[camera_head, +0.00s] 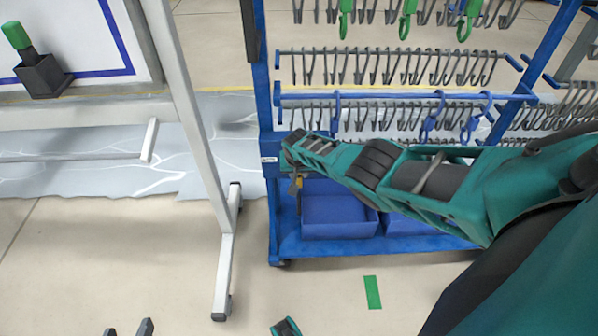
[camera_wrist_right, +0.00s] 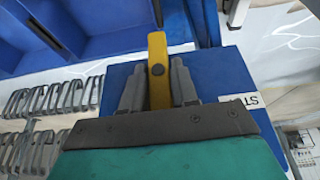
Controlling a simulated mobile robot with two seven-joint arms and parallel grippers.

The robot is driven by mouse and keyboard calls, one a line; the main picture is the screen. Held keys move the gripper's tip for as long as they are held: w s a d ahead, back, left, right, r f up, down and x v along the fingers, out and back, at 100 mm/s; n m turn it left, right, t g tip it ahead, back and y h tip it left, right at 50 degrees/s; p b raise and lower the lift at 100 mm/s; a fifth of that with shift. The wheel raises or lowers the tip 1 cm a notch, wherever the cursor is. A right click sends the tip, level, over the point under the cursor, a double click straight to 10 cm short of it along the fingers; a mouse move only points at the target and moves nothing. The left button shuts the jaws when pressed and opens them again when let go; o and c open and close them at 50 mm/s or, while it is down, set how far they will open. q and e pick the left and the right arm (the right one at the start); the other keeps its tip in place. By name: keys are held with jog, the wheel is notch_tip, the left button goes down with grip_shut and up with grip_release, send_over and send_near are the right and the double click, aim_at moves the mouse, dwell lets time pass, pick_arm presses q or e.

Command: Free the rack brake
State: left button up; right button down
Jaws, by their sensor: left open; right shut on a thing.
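The blue rack (camera_head: 262,90) stands in the middle and right of the head view, with rows of grey hooks. Its yellow brake lever (camera_wrist_right: 158,60) sits between the fingers of my right gripper (camera_wrist_right: 158,85), which is shut on it beside a blue plate (camera_wrist_right: 232,75) of the rack. In the head view my right arm reaches across the rack's front to its left post, hiding part of the lever and most of the right gripper. My left gripper (camera_head: 129,328) shows only its two spread fingertips at the bottom edge, empty and away from the rack.
Blue bins (camera_head: 340,217) sit on the rack's bottom shelf. A white frame (camera_head: 190,110) with a foot on the floor stands left of the rack. Green hooks (camera_head: 405,18) and blue hooks (camera_head: 435,118) hang on the rack. A green floor mark (camera_head: 372,292) lies in front.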

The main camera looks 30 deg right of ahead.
pick_arm(q)
jog(key=shift+d+r, duration=0.1)
jog(key=shift+r, duration=0.2)
pick_arm(e)
jog(key=c, duration=1)
grip_release()
pick_arm(q)
jog(key=shift+f, duration=0.1)
pick_arm(e)
jog(key=shift+o, duration=0.2)
jog(key=shift+s+a+r+p, duration=0.1)
jog(key=shift+r+p, duration=0.45)
jog(key=shift+p, duration=0.2)
pick_arm(q)
notch_tip(320, 180, up, 9)
jog(key=s+a+p, duration=0.1)
jog(key=a+p, duration=0.1)
jog(key=p, duration=0.9)
jog(key=shift+y, duration=0.3)
pick_arm(e)
jog(key=v, duration=1.1)
jog(key=shift+s+r, duration=0.15)
jog(key=shift+r, duration=0.2)
pick_arm(q)
jog(key=shift+w+d, duration=0.1)
jog(key=shift+w, duration=0.05)
pick_arm(e)
jog(key=shift+a, duration=0.1)
